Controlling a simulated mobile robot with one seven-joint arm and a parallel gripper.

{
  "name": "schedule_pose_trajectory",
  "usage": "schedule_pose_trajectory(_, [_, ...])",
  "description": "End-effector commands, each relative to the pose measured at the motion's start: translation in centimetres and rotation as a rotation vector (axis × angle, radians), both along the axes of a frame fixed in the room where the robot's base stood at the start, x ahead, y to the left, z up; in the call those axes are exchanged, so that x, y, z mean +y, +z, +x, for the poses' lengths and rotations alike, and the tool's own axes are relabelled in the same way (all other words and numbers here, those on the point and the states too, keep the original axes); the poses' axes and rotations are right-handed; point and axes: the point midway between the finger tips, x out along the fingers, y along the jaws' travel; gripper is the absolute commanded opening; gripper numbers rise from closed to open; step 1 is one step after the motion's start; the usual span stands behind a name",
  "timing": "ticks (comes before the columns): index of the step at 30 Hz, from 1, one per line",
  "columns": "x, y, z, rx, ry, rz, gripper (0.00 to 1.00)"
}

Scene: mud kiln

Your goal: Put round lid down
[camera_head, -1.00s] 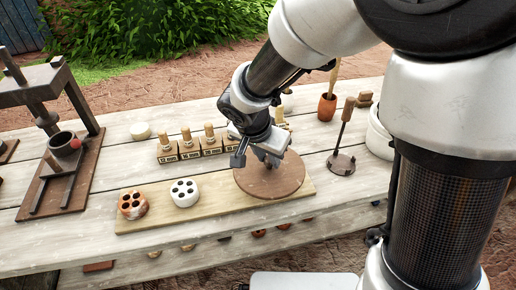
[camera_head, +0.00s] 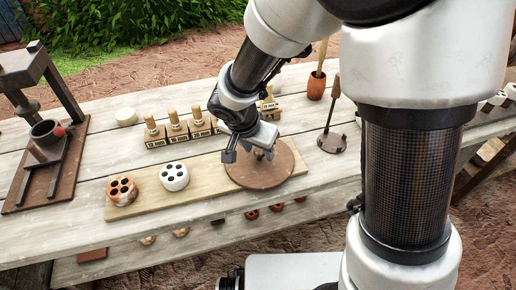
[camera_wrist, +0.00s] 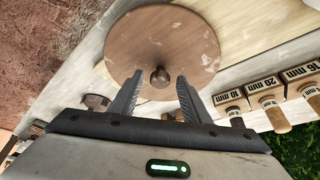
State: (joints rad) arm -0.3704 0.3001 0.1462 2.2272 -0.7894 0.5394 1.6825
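The round lid (camera_head: 262,174) is a flat brown disc that appears to lie flat on the right end of a pale wooden board (camera_head: 215,192). In the wrist view the lid (camera_wrist: 185,45) shows nearly whole, with a small dark knob (camera_wrist: 160,77) at its middle. My gripper (camera_head: 250,153) is over the lid, tilted. In the wrist view its two fingers (camera_wrist: 160,80) are spread, with the knob between or just past their tips and gaps on both sides. Whether the fingertips touch the lid cannot be told.
A brown pierced piece (camera_head: 122,191) and a white one (camera_head: 174,177) stand on the board's left. Labelled wooden blocks with handled tools (camera_head: 177,132) stand behind. A press (camera_head: 45,140) is at left. A handled stand (camera_head: 332,140) and orange cup (camera_head: 317,87) are at right.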

Motion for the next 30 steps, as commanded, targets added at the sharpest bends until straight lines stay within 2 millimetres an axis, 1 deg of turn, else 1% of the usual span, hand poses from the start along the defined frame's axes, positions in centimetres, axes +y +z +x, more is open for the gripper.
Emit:
schedule_pose_trajectory(6, [0.0,0.1,0.0,0.0,0.0,0.0,0.43])
schedule_pose_trajectory(10, [0.1,0.8,-0.1,-0.002,0.001,0.001,0.43])
schedule_pose_trajectory(14, [0.5,3.0,-0.8,-0.005,0.001,0.002,0.43])
schedule_pose_trajectory(18, [1.2,6.0,-1.9,-0.005,0.001,0.004,0.43])
schedule_pose_trajectory(22, [1.6,8.4,-2.8,-0.004,0.002,0.002,0.43])
schedule_pose_trajectory(25, [1.9,9.8,-3.3,-0.003,0.0,0.002,0.43])
schedule_pose_trajectory(30, [2.0,11.3,-3.9,-0.002,0.001,0.001,0.43])
